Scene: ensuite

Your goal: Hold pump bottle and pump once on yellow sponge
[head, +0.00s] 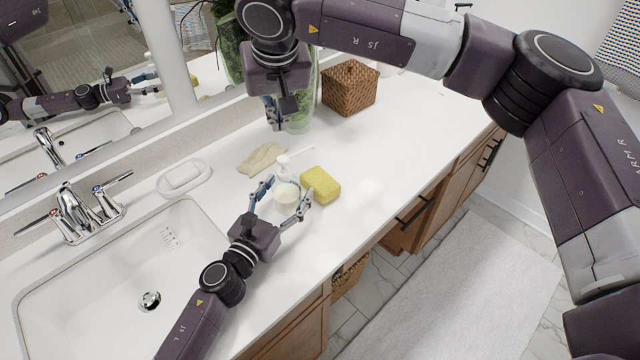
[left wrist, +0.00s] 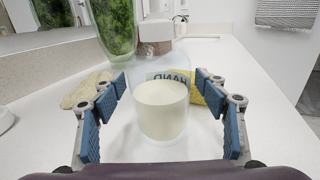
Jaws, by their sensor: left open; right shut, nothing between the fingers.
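The pump bottle (head: 287,196) stands upright on the white counter, clear with pale liquid inside and a white pump head (head: 284,160). My left gripper (head: 286,190) is open, with its fingers on either side of the bottle. In the left wrist view the bottle (left wrist: 162,108) stands between the open blue-padded fingers, with a gap on each side. The yellow sponge (head: 321,185) lies on the counter just right of the bottle; it is partly hidden behind a finger in the left wrist view (left wrist: 198,90). My right gripper (head: 274,118) is shut and empty, above the counter behind the bottle.
A sink (head: 120,275) with a chrome faucet (head: 75,212) is at the left. A soap dish (head: 184,178), a beige cloth (head: 262,159), a green vase (head: 302,112) and a wicker box (head: 350,87) stand along the back. The counter's right part is clear.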

